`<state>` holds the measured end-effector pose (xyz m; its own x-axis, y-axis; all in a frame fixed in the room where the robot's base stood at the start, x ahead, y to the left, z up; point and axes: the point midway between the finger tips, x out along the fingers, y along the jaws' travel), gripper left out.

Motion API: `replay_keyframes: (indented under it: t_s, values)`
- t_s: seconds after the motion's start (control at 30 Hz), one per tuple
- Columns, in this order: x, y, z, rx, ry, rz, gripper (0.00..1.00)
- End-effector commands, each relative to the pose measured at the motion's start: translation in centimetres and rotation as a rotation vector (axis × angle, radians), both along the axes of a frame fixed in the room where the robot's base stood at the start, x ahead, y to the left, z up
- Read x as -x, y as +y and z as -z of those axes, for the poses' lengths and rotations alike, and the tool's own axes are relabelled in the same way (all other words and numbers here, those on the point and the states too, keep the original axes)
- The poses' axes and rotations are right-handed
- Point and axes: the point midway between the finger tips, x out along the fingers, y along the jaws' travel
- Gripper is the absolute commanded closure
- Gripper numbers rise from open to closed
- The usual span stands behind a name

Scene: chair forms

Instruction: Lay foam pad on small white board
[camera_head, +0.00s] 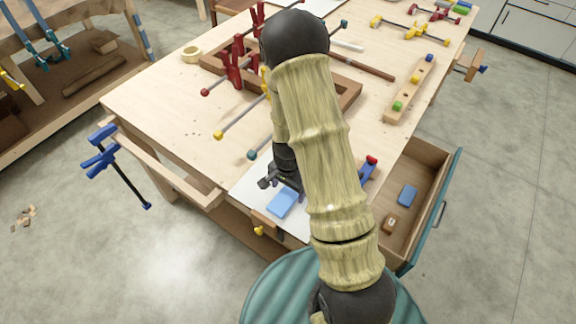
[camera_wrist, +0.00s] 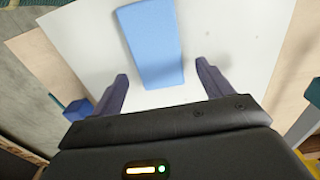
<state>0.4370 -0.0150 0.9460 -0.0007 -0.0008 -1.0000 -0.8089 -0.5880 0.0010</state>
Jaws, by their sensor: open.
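A light blue foam pad (camera_head: 281,204) lies flat on the small white board (camera_head: 246,196) at the near corner of the workbench. In the wrist view the pad (camera_wrist: 150,42) is on the white board (camera_wrist: 245,35), with board surface showing on both sides of it. My gripper (camera_head: 282,184) is just above the board, beside the pad. In the wrist view my gripper (camera_wrist: 162,72) is open, its fingers either side of the pad's near end with gaps between, holding nothing. My arm hides part of the board in the head view.
An open drawer (camera_head: 440,190) at the right holds a blue block (camera_head: 408,195) and a small wooden piece (camera_head: 390,223). Red clamps (camera_head: 232,68) and a wooden frame (camera_head: 348,92) lie further back. A peg strip (camera_head: 411,88) lies right of centre.

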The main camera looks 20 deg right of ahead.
Motion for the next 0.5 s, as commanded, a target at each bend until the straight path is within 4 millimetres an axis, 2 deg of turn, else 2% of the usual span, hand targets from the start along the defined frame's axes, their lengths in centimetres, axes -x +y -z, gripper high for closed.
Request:
replay_keyframes:
  t_s: [0.5]
  values:
    - [-0.1,0.1,-8.3,-0.001,-0.006,-0.002,0.21]
